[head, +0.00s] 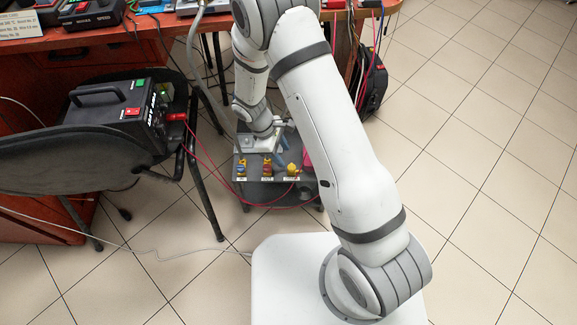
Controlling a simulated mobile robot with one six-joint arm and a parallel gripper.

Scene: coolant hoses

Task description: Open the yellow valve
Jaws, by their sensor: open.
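The yellow valve (293,169) is small and sits at the right end of a row of valves on the front of a low grey stand (250,192). My gripper (264,144) is at the end of my arm over the back of the stand, behind the valve row. It is open and apart from the yellow valve, as far as I can see. Its fingertips are too small to make out clearly.
A chair (75,160) holding a black power unit (120,100) stands left of the stand. Thin red cables (215,172) run from the unit to the stand. A desk (110,45) and a black bag (374,85) are behind. The tiled floor (490,150) at right is free.

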